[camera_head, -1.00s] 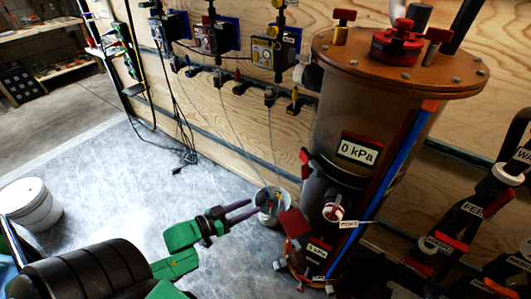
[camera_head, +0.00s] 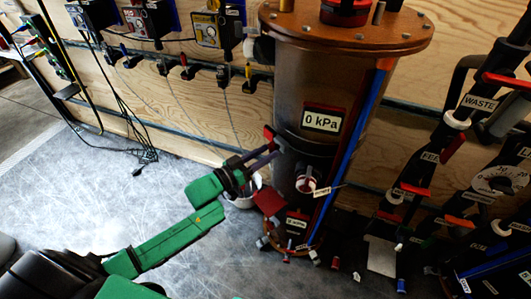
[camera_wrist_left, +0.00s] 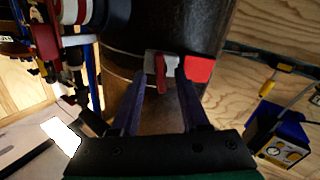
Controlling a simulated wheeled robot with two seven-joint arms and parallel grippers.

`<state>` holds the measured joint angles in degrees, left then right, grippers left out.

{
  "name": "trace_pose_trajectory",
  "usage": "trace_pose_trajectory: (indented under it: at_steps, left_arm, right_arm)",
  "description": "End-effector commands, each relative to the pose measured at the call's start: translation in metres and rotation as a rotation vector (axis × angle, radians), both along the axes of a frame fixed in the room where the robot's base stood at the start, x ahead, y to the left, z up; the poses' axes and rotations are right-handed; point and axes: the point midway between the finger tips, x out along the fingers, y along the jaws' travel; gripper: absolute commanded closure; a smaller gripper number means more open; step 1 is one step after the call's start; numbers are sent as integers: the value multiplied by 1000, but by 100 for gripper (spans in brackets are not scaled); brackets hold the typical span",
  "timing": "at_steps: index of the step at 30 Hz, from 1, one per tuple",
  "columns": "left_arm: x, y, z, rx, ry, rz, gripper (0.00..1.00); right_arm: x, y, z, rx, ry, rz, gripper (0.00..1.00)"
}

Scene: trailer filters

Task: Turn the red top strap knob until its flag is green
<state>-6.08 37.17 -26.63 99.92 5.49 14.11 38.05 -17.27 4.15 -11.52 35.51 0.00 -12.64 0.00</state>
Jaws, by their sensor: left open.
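The top strap knob (camera_wrist_left: 160,74) shows in the left wrist view as a narrow red handle on a pale bracket against the dark tank. Its square flag (camera_wrist_left: 199,69) beside it is red. In the head view a small red part of this fitting (camera_head: 268,132) shows at the tank's left edge; I cannot separate knob from flag there. My left gripper (camera_head: 272,155) is open just left of the tank, fingers towards it. In the left wrist view its two fingers (camera_wrist_left: 160,88) stand either side of the knob's line, apart from each other, with nothing held. My right gripper is not in view.
The tank (camera_head: 290,90) has a 0 kPa display (camera_head: 325,119) and a lower red piece (camera_head: 269,202). Valves and labelled pipes (camera_head: 450,150) crowd the right. The floor (camera_head: 90,200) at left is clear.

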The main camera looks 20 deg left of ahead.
Motion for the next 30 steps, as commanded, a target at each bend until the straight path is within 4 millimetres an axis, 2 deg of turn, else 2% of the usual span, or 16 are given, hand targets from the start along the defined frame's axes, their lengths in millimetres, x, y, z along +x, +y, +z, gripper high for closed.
trace_pose_trajectory:
  at_steps: [7, 8, 9, 11, 23, 30]
  left_arm:
    - [2, -1, 0, 1, 1, 1, 55]
    - [2, -1, 0, 1, 1, 1, 63]
    - [2, -1, 0, 1, 1, 1, 78]
    - [2, -1, 0, 1, 1, 1, 100]
    - [2, -1, 0, 28, -17, 1, 100]
    - [1, -1, 0, 130, -86, 1, 100]
  right_arm:
    - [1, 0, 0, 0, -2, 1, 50]
    - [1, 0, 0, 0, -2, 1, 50]
    - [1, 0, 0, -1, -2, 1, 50]
    - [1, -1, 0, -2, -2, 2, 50]
    - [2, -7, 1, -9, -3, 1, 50]
    - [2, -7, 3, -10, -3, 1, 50]
